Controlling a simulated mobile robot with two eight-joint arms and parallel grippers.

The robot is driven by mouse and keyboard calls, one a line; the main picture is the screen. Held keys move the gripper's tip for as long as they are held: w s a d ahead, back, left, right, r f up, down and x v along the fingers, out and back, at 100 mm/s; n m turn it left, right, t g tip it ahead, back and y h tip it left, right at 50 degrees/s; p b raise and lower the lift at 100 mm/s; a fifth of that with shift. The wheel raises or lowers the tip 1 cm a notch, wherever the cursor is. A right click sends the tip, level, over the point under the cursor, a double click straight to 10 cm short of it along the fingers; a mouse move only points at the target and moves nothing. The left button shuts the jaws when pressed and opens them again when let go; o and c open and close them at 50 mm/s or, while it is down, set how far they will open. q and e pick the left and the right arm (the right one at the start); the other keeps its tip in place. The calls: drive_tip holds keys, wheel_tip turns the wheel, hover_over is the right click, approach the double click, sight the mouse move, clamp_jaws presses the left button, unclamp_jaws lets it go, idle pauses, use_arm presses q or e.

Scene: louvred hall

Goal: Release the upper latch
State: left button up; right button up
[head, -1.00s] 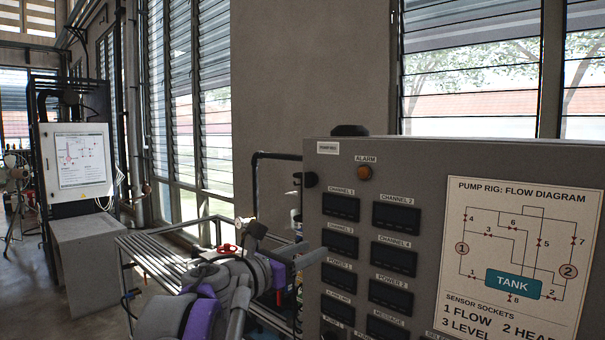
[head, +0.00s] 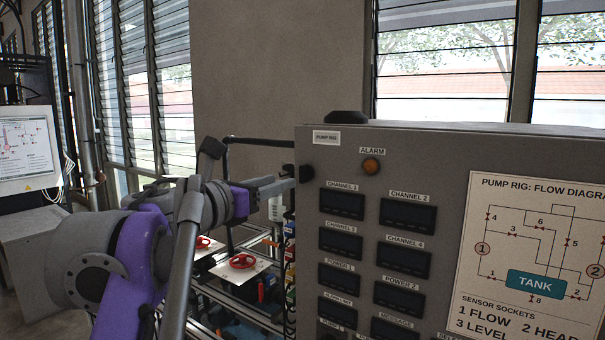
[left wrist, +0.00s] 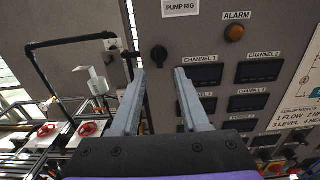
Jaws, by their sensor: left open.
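The upper latch is a small black knob (head: 306,174) at the upper left edge of the grey pump rig panel (head: 450,150), below the PUMP RIG label. In the left wrist view the latch (left wrist: 158,54) shows ahead of my fingertips, between their lines. My left gripper (head: 288,186) is at about latch height, just left of the panel edge. In the left wrist view its two grey fingers (left wrist: 159,76) are open and apart, with nothing between them. Whether a fingertip touches the latch or panel cannot be told. My right gripper is not in view.
An orange alarm lamp (head: 371,166) and several dark displays cover the panel, beside a flow diagram (head: 530,250). Left of it, a black pipe (head: 262,143) and red handwheels (head: 242,260) on a metal frame stand near my arm. A white box (head: 24,150) stands far left.

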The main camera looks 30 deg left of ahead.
sight(301, 175)
use_arm(q)
drive_tip(key=w, duration=0.8)
drive_tip(key=shift+w+d, duration=0.1)
drive_tip(key=shift+d, duration=0.1)
drive_tip(key=shift+w, duration=0.25)
clamp_jaws()
idle(1.1)
